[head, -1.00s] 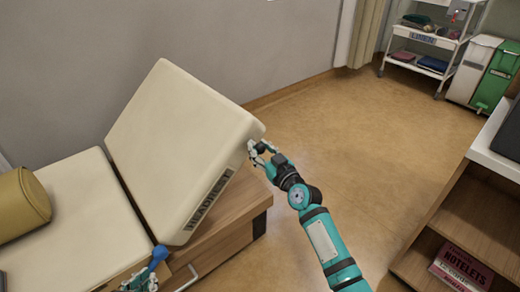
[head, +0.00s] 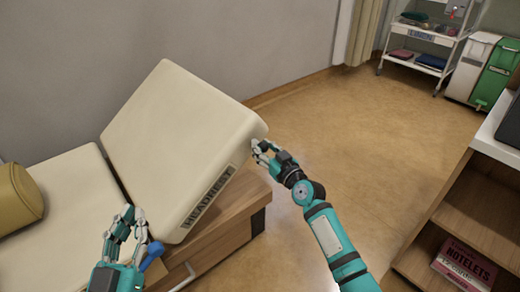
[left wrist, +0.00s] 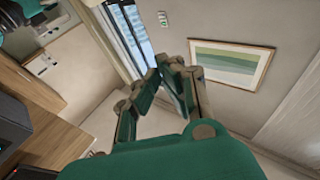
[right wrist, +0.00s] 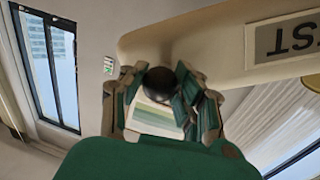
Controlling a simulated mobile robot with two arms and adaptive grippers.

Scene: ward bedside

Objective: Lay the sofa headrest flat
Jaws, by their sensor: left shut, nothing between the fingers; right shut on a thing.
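The cream headrest (head: 180,140) stands tilted up at the end of the sofa (head: 75,215), its label on the side edge. It also shows in the right wrist view (right wrist: 215,45). My right gripper (head: 260,148) is at the headrest's right corner, shut on a dark round knob (right wrist: 160,82) beside the headrest's edge. A blue lever (head: 152,256) sticks out near the headrest's lower front corner. My left gripper (head: 127,215) is shut and empty, in front of the sofa seat and just left of the lever. Its fingers converge in the left wrist view (left wrist: 165,70).
A mustard bolster (head: 18,197) lies on the sofa at left. A wooden drawer base (head: 235,220) is under the headrest. A shelf unit (head: 455,215) with a Notelets box (head: 462,268) stands at right. Floor between is clear.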

